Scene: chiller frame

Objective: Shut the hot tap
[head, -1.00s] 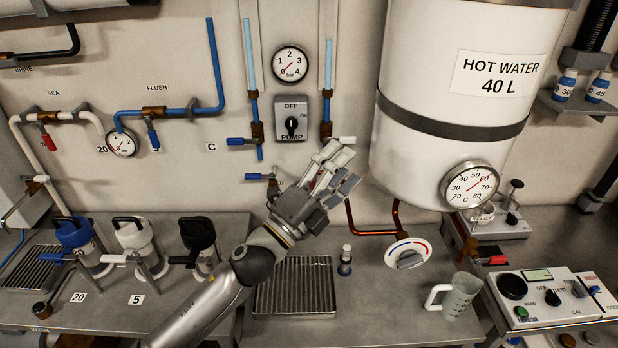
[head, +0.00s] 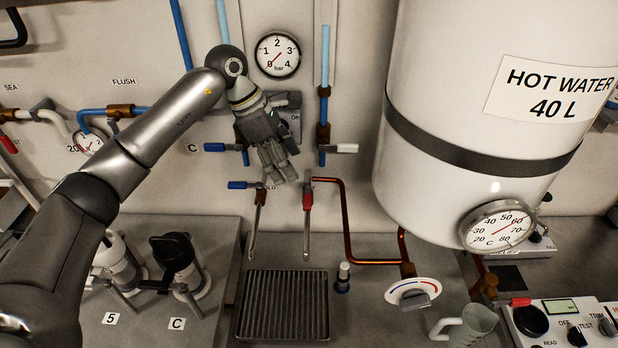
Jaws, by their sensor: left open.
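The hot tap (head: 308,215) is on the back wall at the end of a copper pipe. It has a red lever (head: 307,198), which looks in line with its grey spout, pointing down. My left gripper (head: 281,168) hangs just above and left of the hot tap, fingers pointing down, open and empty. It appears apart from the red lever. It partly covers the pump switch and the label by the cold tap (head: 258,207), whose blue lever points left. My right gripper is not in view.
The white hot water tank (head: 470,185) bulges out at the right. Below the taps is a drain grille (head: 282,305), with a small fitting (head: 343,278) and a mixer dial (head: 412,290) to its right. A mug (head: 468,325) stands front right. Other levers flank my gripper.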

